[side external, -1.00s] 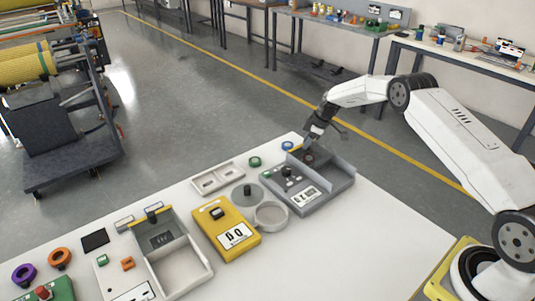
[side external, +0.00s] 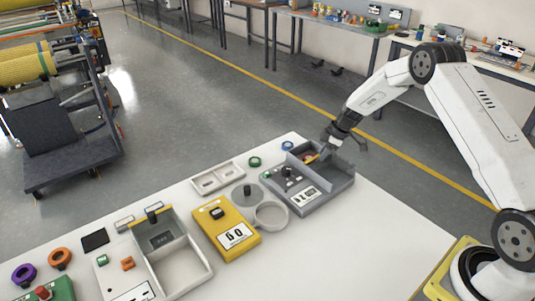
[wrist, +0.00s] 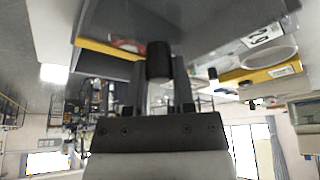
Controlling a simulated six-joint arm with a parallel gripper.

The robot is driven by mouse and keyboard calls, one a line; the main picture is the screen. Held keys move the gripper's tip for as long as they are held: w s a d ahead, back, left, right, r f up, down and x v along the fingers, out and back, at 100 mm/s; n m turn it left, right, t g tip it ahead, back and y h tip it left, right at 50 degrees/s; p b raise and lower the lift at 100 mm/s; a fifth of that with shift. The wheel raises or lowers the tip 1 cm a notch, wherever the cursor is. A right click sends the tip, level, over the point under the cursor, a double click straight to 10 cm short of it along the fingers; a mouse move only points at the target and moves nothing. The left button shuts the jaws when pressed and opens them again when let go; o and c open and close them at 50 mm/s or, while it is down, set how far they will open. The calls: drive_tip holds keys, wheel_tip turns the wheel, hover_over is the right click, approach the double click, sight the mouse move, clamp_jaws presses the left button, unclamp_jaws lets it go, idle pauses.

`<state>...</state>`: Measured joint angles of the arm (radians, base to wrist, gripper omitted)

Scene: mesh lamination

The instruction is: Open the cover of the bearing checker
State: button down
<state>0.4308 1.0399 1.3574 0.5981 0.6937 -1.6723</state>
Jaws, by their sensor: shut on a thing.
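The bearing checker (side external: 312,205) is a grey box with high side walls and a white number display, at the back right of the white table. My gripper (side external: 340,138) is over its back right part, shut on a black cylindrical knob (wrist: 158,60), which I take to be the cover's handle. A dark grey panel with a yellow edge (wrist: 105,48) shows behind the knob in the wrist view. A small red ring-like part and a yellow edge show inside the box in the side view. The cover's exact tilt is hard to tell, as my gripper hides part of it.
A yellow device (side external: 226,228) with a display and a round clear dish (side external: 270,215) stand left of the checker. A blue ring (side external: 287,146) and a green ring (side external: 254,161) lie behind. The front right tabletop is clear.

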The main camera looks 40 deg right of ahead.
sight(334, 161)
drive_tip(key=shift+s, duration=0.45)
drive_tip(key=shift+c, duration=2.3)
unclamp_jaws()
drive_tip(key=shift+r, duration=0.15)
drive_tip(key=v, duration=0.7)
drive_tip(key=shift+r, duration=0.25)
drive_tip(key=shift+s, duration=0.15)
